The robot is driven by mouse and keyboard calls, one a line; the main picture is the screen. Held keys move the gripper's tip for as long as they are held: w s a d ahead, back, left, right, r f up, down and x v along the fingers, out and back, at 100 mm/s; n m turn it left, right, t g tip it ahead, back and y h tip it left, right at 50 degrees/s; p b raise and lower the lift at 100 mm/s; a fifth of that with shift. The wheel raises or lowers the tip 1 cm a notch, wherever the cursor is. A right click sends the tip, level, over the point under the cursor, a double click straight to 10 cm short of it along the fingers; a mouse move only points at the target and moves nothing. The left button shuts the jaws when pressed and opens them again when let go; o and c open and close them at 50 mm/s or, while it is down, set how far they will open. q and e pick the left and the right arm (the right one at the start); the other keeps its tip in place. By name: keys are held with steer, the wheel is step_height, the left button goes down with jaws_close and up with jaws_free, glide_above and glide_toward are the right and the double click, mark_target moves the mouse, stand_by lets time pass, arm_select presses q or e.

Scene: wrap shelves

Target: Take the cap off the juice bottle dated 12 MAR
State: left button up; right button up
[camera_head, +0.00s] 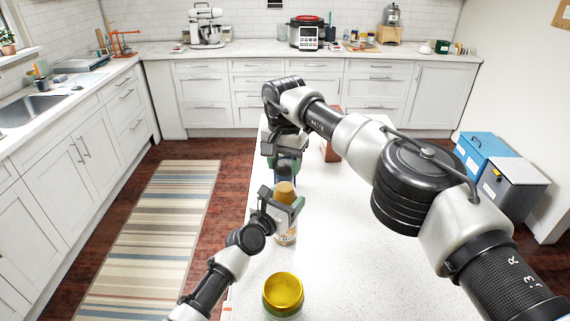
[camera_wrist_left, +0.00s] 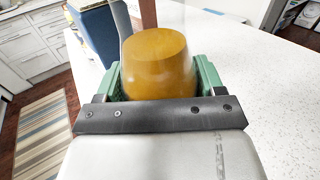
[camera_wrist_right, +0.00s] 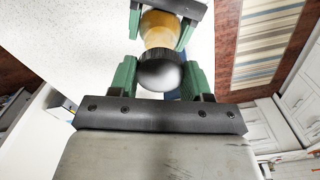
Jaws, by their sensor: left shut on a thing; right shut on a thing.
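The juice bottle (camera_head: 286,236) stands on the white counter, with orange juice inside and a pale label low down. Its date cannot be read. My left gripper (camera_head: 282,203) is shut around its upper body. The left wrist view shows the orange juice (camera_wrist_left: 158,65) between the green fingers. My right gripper (camera_head: 286,158) is directly above the bottle, pointing down. In the right wrist view it is shut on a black ribbed cap (camera_wrist_right: 160,70), with the bottle (camera_wrist_right: 158,33) just beyond. I cannot tell whether the cap is apart from the neck.
A round container with a gold top (camera_head: 283,290) stands on the near counter (camera_head: 370,275). A reddish-brown object (camera_head: 331,149) stands behind my right forearm. The counter right of the bottle is clear. Blue and grey bins (camera_head: 500,175) stand at the right.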

mark_target(285, 164)
step_height(285, 164, up, 4)
steer(key=shift+f, duration=0.25)
arm_select(q)
steer(key=o, duration=1.8)
steer(key=shift+s, duration=0.1)
